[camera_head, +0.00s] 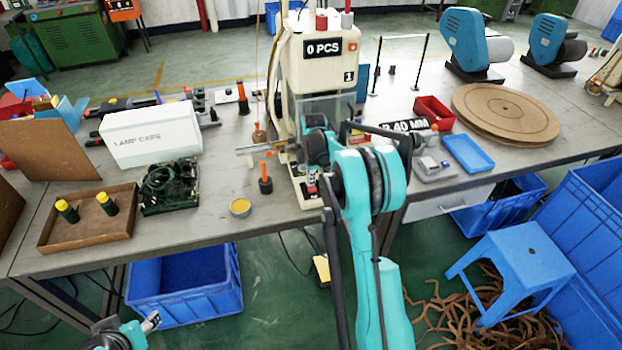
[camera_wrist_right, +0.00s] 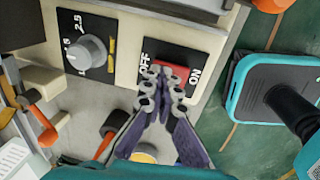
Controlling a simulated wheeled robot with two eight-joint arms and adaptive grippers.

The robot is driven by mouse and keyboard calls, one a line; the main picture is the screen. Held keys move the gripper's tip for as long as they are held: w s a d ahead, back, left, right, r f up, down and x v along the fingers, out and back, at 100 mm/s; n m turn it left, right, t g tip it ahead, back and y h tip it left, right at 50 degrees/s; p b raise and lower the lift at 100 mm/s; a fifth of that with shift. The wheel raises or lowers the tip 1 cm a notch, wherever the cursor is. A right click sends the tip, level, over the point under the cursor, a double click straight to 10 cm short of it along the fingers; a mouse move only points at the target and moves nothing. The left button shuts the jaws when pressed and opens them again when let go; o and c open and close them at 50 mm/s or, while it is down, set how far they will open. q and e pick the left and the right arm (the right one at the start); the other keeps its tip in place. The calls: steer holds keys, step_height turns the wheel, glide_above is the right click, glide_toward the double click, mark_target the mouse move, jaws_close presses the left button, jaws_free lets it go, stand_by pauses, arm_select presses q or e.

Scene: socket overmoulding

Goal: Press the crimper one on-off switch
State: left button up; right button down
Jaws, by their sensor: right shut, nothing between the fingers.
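The crimper one (camera_head: 320,60), a cream machine marked "1" with a "0 PCS" display, stands on the bench in the middle of the head view. Its on-off switch (camera_wrist_right: 177,74) is a red rocker on a black plate lettered OFF and ON in the right wrist view. My right gripper (camera_wrist_right: 161,76) is shut and empty, its fingertips over the OFF side of the switch, hiding part of it. Whether they touch it I cannot tell. My left gripper (camera_head: 150,322) is low at the left, below the bench; its finger opening is unclear.
A grey dial knob (camera_wrist_right: 87,52) sits beside the switch on the same panel. On the bench near the crimper are a yellow-filled round tin (camera_head: 240,207) and an orange-topped tool (camera_head: 265,180). A blue stool (camera_head: 515,255) and blue crates stand on the floor.

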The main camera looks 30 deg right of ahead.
steer(key=shift+f, duration=0.1)
steer(key=shift+s, duration=0.15)
steer(key=shift+s+a, duration=0.2)
steer(key=shift+s, duration=0.45)
